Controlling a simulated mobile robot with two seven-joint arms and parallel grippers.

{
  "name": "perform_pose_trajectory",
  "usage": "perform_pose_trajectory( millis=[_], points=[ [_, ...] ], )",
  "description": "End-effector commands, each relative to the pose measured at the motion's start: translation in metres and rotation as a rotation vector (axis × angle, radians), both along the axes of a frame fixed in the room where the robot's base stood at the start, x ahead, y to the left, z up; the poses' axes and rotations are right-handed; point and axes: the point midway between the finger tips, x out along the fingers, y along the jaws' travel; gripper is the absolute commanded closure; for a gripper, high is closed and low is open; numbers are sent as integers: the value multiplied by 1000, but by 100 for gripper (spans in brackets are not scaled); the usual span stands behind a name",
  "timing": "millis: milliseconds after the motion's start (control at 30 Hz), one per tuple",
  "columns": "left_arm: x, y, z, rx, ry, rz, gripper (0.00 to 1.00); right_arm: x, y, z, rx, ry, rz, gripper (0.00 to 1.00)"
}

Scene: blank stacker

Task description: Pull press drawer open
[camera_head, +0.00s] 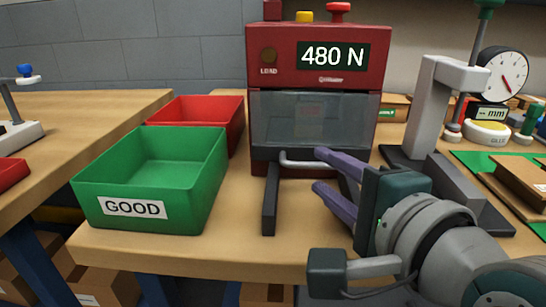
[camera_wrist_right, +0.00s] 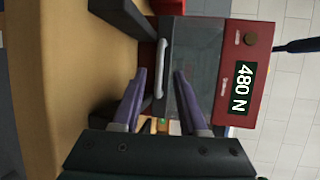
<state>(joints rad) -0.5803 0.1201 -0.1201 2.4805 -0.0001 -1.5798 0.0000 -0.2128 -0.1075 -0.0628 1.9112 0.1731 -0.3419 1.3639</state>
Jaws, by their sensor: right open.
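The red press (camera_head: 262,60) stands on the wooden table and its display reads 480 N. Its front has a dark see-through panel (camera_head: 315,115), with a grey bar handle (camera_head: 296,164) low on the front. My right gripper (camera_head: 320,170) is open, its two purple fingers pointing at the handle from the right. In the right wrist view the handle (camera_wrist_right: 160,58) appears between the open fingertips (camera_wrist_right: 160,72); I cannot tell whether they touch it. The fingers hide the handle's right end in the head view. My left gripper is not in view.
Two dark bars (camera_head: 269,200) jut forward below the press front. A green GOOD bin (camera_head: 203,185) and a red bin (camera_head: 238,125) stand left. A grey stand (camera_head: 428,105) and a dial gauge (camera_head: 502,74) stand right. The table front between bin and bars is clear.

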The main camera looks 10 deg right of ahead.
Motion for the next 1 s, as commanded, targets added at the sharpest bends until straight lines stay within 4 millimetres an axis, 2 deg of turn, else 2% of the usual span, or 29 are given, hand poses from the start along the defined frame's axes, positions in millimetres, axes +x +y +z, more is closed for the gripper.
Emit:
perform_pose_trajectory(
  millis=[200, 500, 867, 1000],
  points=[
    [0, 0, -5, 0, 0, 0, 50, 19, 2, -5, -1, 1, 0, 58],
    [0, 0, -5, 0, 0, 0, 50, 21, 2, -5, -1, 1, 0, 58],
    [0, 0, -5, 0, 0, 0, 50, 20, 2, -5, -2, 1, 0, 98],
    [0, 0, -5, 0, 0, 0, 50, 20, 2, -5, -2, 1, 0, 100]
  ],
)
